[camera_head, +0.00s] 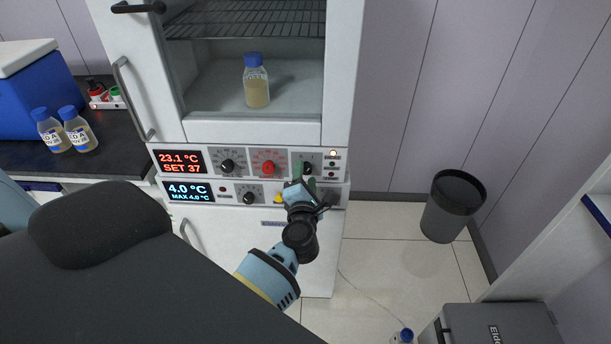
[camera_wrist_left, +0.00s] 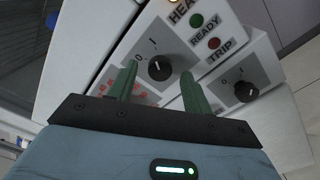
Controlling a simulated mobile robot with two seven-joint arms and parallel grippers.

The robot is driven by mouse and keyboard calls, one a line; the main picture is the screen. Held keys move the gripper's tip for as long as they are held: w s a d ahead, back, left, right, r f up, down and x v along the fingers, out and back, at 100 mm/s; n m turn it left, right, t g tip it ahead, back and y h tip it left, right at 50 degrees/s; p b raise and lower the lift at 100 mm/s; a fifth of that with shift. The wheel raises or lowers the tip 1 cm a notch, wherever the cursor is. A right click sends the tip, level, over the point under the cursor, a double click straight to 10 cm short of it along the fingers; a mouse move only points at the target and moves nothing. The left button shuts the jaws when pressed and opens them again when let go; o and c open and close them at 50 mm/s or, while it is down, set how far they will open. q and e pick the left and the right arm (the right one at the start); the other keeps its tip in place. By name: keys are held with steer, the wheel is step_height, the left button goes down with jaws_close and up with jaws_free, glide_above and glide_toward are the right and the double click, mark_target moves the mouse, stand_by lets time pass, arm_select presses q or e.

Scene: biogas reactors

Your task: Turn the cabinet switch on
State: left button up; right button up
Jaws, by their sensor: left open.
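The cabinet (camera_head: 343,80) has an upper control panel with a black rotary switch (camera_head: 308,168) at its right part. My left gripper (camera_head: 304,175) is in front of the panel. Its two green fingers (camera_wrist_left: 158,80) are open, one to either side of the switch in the wrist view. Whether they touch it is unclear. A second black switch (camera_wrist_left: 245,91) on the lower panel also has 0 and I marks. My right gripper is not in view.
The upper display (camera_head: 180,161) reads 23.1 °C, SET 37; the lower display (camera_head: 188,191) reads 4.0 °C. A red knob (camera_head: 267,167) lies left of the switch. The top HEAT lamp (camera_head: 333,153) glows. A black bin (camera_head: 452,206) stands right; floor between is mostly clear.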

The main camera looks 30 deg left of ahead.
arm_select(q)
steer(key=v, duration=0.7)
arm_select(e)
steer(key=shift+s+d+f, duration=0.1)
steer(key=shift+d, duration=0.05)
arm_select(q)
steer(key=shift+s+d, duration=0.1)
steer(key=shift+s, duration=0.05)
steer(key=s+d+f+m+t+h, duration=0.1)
steer(key=s+d+f+m+h, duration=0.4)
steer(key=m, duration=0.5)
steer(key=s+d+f+m+h, duration=0.45)
steer(key=s+m, duration=0.35)
steer(key=m, duration=0.3)
steer(key=s+f+m+g+h, duration=0.1)
steer(key=s+f+m+g, duration=0.2)
steer(key=s, duration=0.6)
steer(key=s+f+m+g+p, duration=0.1)
steer(key=s+f+m+g, duration=0.3)
steer(key=s+f+m, duration=0.3)
steer(key=shift+s+d+m+g+h, duration=0.35)
steer(key=shift+s+m, duration=0.25)
steer(key=shift+s, duration=0.35)
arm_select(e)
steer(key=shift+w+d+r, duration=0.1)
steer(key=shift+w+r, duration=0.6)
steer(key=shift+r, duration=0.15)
arm_select(q)
steer(key=shift+f, duration=0.1)
